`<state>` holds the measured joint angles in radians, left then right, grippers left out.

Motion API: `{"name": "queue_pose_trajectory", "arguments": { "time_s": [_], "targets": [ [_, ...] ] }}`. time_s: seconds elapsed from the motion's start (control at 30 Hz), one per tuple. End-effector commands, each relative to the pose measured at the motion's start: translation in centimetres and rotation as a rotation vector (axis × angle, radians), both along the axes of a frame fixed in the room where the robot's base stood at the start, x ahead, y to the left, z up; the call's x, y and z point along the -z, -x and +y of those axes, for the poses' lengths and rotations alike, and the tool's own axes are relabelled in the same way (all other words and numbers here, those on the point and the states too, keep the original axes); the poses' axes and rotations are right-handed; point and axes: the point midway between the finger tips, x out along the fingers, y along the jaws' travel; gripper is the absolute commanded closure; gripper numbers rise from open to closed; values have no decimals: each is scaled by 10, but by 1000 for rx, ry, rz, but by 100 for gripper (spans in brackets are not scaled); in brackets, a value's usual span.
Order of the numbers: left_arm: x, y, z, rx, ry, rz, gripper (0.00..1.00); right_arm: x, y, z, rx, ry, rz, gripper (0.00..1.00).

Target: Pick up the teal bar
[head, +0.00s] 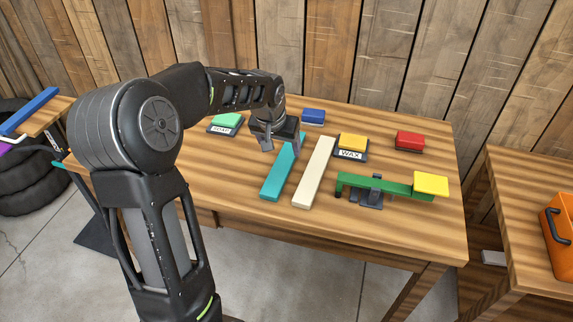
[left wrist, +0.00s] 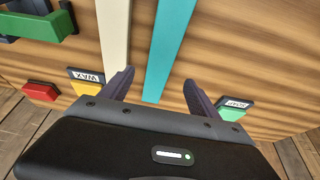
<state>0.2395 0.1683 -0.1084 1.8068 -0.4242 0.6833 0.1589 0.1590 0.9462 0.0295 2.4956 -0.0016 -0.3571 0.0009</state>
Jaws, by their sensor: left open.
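The teal bar (head: 277,178) lies flat on the wooden table, left of a cream bar (head: 314,172). My left gripper (head: 273,136) is over the far end of the teal bar, pointing down, and hides part of that end. In the left wrist view the teal bar (left wrist: 172,40) runs between the two spread fingers of my left gripper (left wrist: 160,85). The gripper is open and empty. The gap between fingers and bar is hard to judge. The cream bar (left wrist: 114,35) runs alongside, nearer the left finger. My right gripper is not in view.
A teal-green block on a labelled pad (head: 226,122), a blue block (head: 313,116), a yellow block on a WAX pad (head: 351,145) and a red block (head: 409,139) stand along the back. A green beam balance (head: 380,186) holding a yellow block stands at right.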

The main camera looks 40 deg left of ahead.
Motion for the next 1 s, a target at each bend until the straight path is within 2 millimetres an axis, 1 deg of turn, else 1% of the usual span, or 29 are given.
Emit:
{"name": "queue_pose_trajectory", "arguments": {
  "time_s": [0.17, 0.43, 0.77, 0.87, 1.0],
  "targets": [
    [0, 0, 0, 0, 0, 0, 29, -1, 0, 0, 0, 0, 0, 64],
    [22, -9, 3, 0, 0, 2, 29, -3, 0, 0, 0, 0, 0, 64],
    [24, -10, 3, 0, 0, 0, 29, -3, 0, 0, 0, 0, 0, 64],
    [31, -12, 4, 0, 1, 3, 29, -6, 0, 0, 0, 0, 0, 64],
    [48, -20, 5, 1, 1, 4, 29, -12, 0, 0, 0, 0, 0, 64]
  ]
}}
